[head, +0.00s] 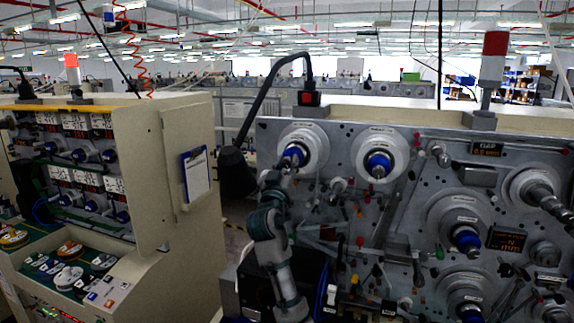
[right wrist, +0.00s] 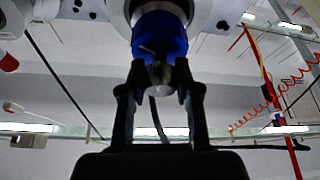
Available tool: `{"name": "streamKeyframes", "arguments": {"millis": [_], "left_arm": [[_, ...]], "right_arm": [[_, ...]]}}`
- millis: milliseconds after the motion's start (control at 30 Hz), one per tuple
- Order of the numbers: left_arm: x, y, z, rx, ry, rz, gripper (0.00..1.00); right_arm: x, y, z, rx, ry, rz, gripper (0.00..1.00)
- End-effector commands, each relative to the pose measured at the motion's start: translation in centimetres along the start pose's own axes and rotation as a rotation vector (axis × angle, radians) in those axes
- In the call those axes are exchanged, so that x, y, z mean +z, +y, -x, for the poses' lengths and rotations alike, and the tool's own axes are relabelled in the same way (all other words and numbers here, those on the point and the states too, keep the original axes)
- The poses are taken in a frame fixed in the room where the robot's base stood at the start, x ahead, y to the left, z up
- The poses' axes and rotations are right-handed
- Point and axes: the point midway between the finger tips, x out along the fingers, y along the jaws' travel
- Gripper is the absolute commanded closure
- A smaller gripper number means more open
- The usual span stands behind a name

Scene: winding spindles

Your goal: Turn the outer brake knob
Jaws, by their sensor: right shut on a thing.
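My right arm rises in the head view to the upper left white spindle disc (head: 314,146), which has a blue hub (head: 294,152). My right gripper (head: 287,166) is at the front of this hub and partly hard to make out. In the right wrist view the blue hub (right wrist: 160,35) ends in a small silver knob (right wrist: 161,77). The two dark fingers are shut on this knob from both sides, with the hub just beyond. I take it as the outer brake knob. My left gripper is not in view.
A second white disc with a blue hub (head: 378,165) is just right on the same grey panel. More spindles (head: 465,238) and small knobs fill the panel's right and lower parts. A black bent lamp (head: 236,170) hangs left of my arm. A beige cabinet (head: 150,170) stands at left.

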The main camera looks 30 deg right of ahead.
Motion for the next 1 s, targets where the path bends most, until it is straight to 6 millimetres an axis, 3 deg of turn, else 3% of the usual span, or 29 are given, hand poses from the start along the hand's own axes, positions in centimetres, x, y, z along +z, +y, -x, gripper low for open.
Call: {"name": "streamKeyframes", "arguments": {"millis": [500,1000], "left_arm": [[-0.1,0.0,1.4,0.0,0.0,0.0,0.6],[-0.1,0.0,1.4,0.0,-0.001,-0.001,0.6]], "right_arm": [[-0.2,0.1,-0.1,-0.185,0.004,0.45,1.0],[-0.1,-0.1,0.0,-0.354,0.003,0.854,1.0]]}}
